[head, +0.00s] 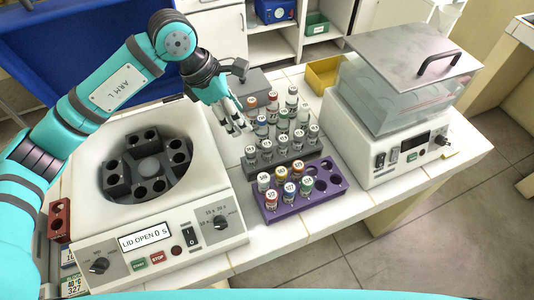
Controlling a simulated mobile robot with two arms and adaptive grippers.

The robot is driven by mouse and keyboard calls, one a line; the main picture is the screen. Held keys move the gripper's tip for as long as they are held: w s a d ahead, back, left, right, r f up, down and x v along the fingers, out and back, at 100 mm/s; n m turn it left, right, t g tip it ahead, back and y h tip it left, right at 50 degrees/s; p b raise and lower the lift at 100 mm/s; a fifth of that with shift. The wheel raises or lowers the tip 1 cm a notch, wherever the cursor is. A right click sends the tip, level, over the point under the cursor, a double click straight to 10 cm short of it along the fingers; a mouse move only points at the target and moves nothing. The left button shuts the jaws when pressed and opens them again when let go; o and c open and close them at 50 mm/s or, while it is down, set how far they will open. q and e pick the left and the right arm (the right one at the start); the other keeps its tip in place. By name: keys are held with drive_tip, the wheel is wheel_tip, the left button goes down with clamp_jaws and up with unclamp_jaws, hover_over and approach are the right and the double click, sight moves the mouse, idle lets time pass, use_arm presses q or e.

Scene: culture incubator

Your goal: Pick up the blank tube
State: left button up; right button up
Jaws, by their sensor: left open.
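Several capped, labelled tubes stand upright in a grey rack (290,163), with red, white, green, blue and grey caps. More tubes, such as a yellow-capped tube (281,177), stand in a purple rack (310,199) in front of it. The labels are too small to read surely, so I cannot tell which one is the blank tube. My left gripper (238,127) is open and points down at the left side of the grey rack, beside the tubes. I see nothing held in it. My right gripper is not in view.
A centrifuge (215,195) with an open rotor well and display "LID OPEN 0 S" stands left of the racks. A water bath (375,150) with a clear, handled cover stands right. A yellow bin (322,75) is behind. The purple rack has empty holes at right.

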sight(264, 144)
use_arm(q)
drive_tip(key=p+x, duration=0.3)
drive_tip(key=x, duration=0.6)
drive_tip(key=shift+d+f, duration=0.2)
drive_tip(key=shift+f, duration=0.1)
drive_tip(key=shift+d+f, duration=0.15)
drive_tip(key=shift+d, duration=0.05)
drive_tip(key=p+x, duration=0.2)
drive_tip(key=x, duration=0.2)
drive_tip(key=shift+d+f+p, duration=0.15)
drive_tip(key=shift+d+p, duration=0.15)
drive_tip(key=shift+p, duration=0.1)
drive_tip(key=shift+f, duration=0.2)
drive_tip(key=c, duration=1.1)
drive_tip(key=shift+o, duration=0.2)
drive_tip(key=shift+r, duration=0.1)
